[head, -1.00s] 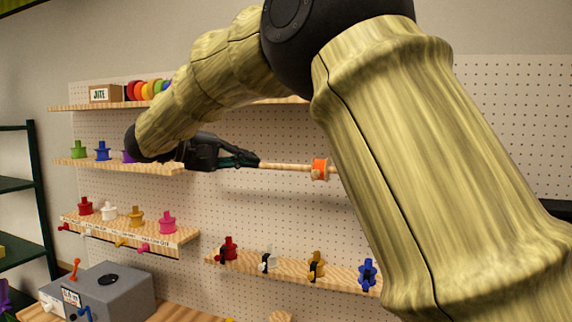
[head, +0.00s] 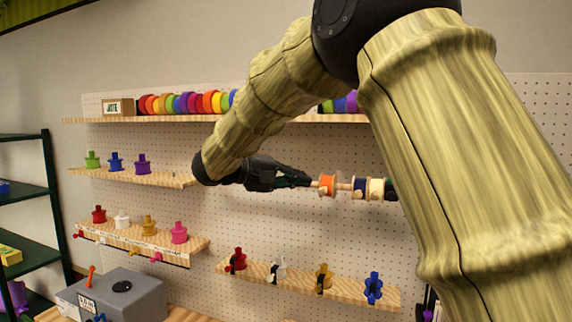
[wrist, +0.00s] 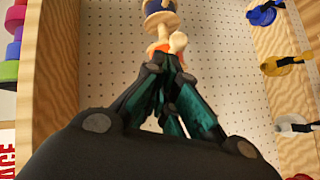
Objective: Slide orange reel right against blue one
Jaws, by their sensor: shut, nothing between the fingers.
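The orange reel (head: 327,185) sits on a horizontal wooden rod in the head view. The blue reel (head: 358,187) is on the same rod to its right, with a short gap of bare rod between them. My gripper (head: 309,181) is shut and empty, its tips at the left side of the orange reel; I cannot tell whether they touch. In the wrist view my gripper (wrist: 168,58) points up towards the rod. Only an orange edge (wrist: 160,47) shows past the fingertips, with the blue reel (wrist: 157,6) beyond it at the top.
A cream reel (head: 375,188) is on the rod right of the blue one, then a dark one partly hidden by my arm. A shelf of coloured rolls (head: 190,104) is above. Shelves with small coloured holders (head: 142,164) are left and below. Pegboard is behind.

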